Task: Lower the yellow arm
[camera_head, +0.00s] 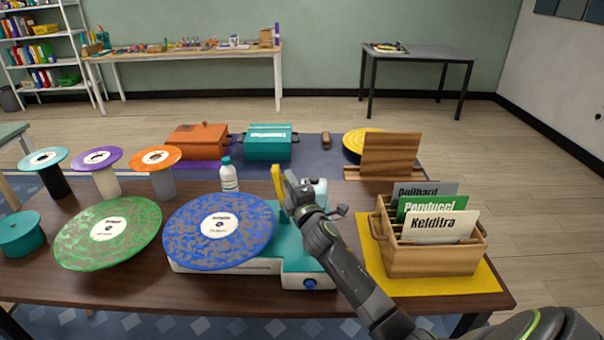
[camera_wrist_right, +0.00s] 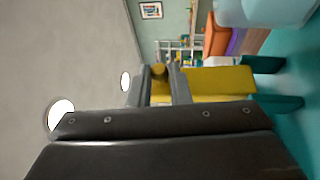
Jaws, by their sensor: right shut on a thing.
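The yellow arm (camera_head: 276,184) stands upright on the teal-topped record player (camera_head: 296,248), behind the right edge of the blue record (camera_head: 219,228). My right gripper (camera_head: 291,192) is at the yellow arm's upper part, just right of it in the head view. In the right wrist view the yellow arm (camera_wrist_right: 215,84) runs between the gripper's two fingers (camera_wrist_right: 160,88), which are closed on its end. The gripper and forearm hide part of the player's right side. My left gripper is not in view.
A white bottle (camera_head: 229,176) stands behind the blue record. A green record (camera_head: 108,232) lies to the left. A wooden crate of cards (camera_head: 433,262) stands on a yellow mat (camera_head: 372,255) at right. Several record stands line the back left, and orange (camera_head: 197,143) and teal cases (camera_head: 268,147) sit behind.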

